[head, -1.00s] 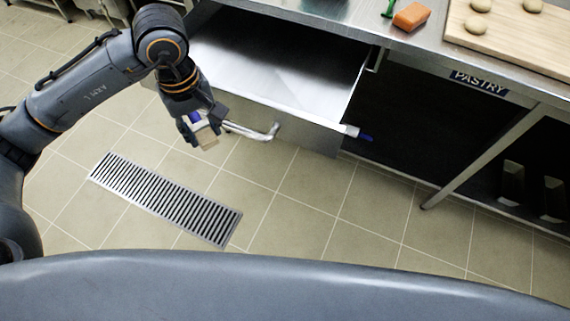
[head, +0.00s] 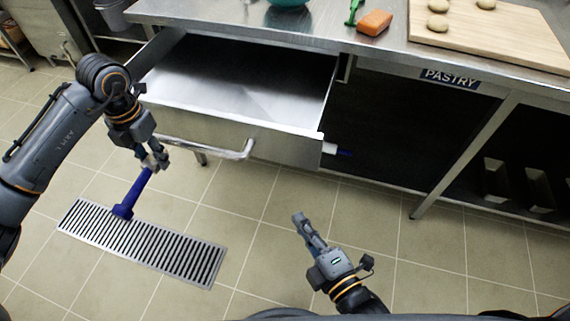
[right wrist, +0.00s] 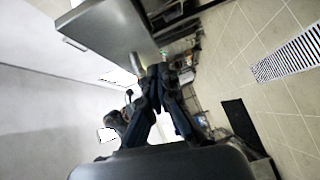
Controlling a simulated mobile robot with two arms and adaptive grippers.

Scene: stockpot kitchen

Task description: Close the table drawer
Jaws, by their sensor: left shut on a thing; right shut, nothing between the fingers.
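The table drawer (head: 240,133) is pulled out from under the steel table (head: 235,27), and its inside looks bare. Its bar handle (head: 218,150) runs along the front face. My left gripper (head: 156,163) is shut on a blue tool (head: 136,192), near the handle's left end. The tool hangs down to the left over the floor. A white and blue piece (head: 332,149) sticks out at the drawer's front right corner; what it belongs to is hidden. My right gripper (head: 299,218) is shut and empty, over the floor in front of the drawer. Its fingers show in the right wrist view (right wrist: 157,75).
A floor drain grate (head: 145,243) lies below the left gripper; it also shows in the right wrist view (right wrist: 290,55). The floor before the drawer is otherwise clear.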

